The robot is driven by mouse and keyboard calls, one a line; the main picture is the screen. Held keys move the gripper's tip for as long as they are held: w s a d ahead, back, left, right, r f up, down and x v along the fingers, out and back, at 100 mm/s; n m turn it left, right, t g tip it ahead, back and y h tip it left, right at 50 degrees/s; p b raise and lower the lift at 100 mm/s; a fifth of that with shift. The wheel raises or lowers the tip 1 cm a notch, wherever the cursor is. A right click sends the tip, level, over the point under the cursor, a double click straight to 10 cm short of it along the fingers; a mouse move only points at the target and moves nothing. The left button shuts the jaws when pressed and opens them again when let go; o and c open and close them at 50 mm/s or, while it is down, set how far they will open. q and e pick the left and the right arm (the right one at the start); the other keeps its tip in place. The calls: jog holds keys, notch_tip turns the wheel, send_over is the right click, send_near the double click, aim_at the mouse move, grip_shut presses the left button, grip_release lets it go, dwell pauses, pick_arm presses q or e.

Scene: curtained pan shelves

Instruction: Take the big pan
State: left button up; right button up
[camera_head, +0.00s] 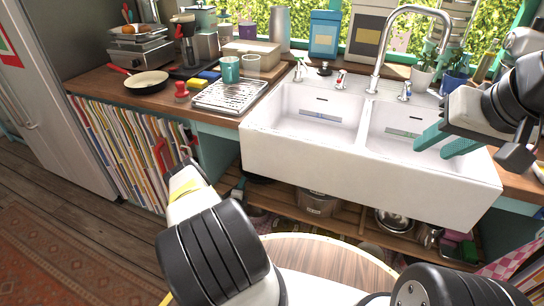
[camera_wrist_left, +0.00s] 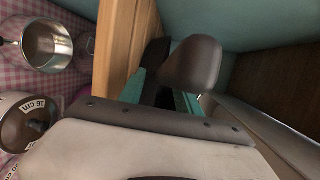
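Under the sink, in the head view, a large silver pot (camera_head: 318,204) with a small label stands on the wooden shelf. A shallower metal pan (camera_head: 393,221) stands to its right. I cannot read which is the big pan. My right gripper (camera_head: 447,143) is open and empty over the right sink basin.
In the wrist view, a pot with a "16 cm" label (camera_wrist_left: 25,122) and an open metal pan (camera_wrist_left: 40,45) stand on checked cloth, beside a wooden board (camera_wrist_left: 125,38). The white sink (camera_head: 340,160) overhangs the shelf. A round wooden tabletop (camera_head: 325,258) is in front.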

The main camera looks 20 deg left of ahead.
pick_arm(q)
grip_shut()
dwell(1.2)
jog(key=shift+r, duration=0.15)
